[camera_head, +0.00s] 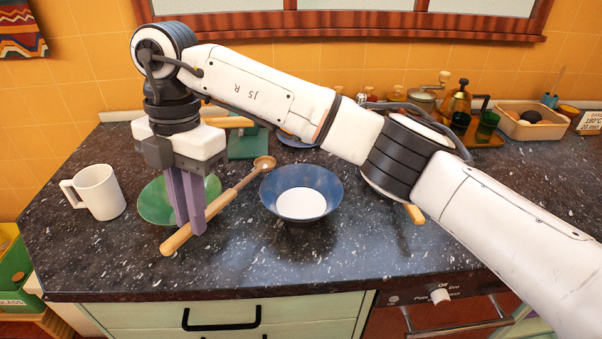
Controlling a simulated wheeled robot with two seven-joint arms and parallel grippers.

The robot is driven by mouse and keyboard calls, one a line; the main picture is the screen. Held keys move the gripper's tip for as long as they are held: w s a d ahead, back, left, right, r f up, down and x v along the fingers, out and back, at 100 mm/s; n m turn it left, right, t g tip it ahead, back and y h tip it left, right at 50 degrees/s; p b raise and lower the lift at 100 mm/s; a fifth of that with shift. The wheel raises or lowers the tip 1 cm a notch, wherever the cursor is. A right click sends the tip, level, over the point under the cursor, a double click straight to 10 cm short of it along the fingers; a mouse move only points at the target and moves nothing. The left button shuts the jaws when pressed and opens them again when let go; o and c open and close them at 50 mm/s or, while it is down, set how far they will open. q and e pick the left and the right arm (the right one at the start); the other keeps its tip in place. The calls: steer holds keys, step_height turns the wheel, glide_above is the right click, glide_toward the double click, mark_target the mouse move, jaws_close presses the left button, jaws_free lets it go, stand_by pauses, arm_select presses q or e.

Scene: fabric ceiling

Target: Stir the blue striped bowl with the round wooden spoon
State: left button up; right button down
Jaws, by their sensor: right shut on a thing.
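The wooden spoon (229,193) lies slanted, its round head (265,162) at the upper right and its thick handle end at the lower left. My right gripper (191,226) points down with its purple fingers shut on the spoon's handle. The blue bowl (332,199) stands upright on the counter just right of the spoon head, with a white area at its bottom. I cannot make out stripes on it. The spoon head is near the bowl's left rim, outside the bowl. My left gripper is not in view.
A green bowl (152,203) sits behind my right gripper, partly hidden. A white mug (97,192) stands at the left. Another wooden handle (414,214) shows under my right arm. Jars and a tray (532,129) line the back right. The front counter (260,260) is clear.

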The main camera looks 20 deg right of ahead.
steer(key=shift+r, duration=1.95)
steer(key=shift+d, duration=0.1)
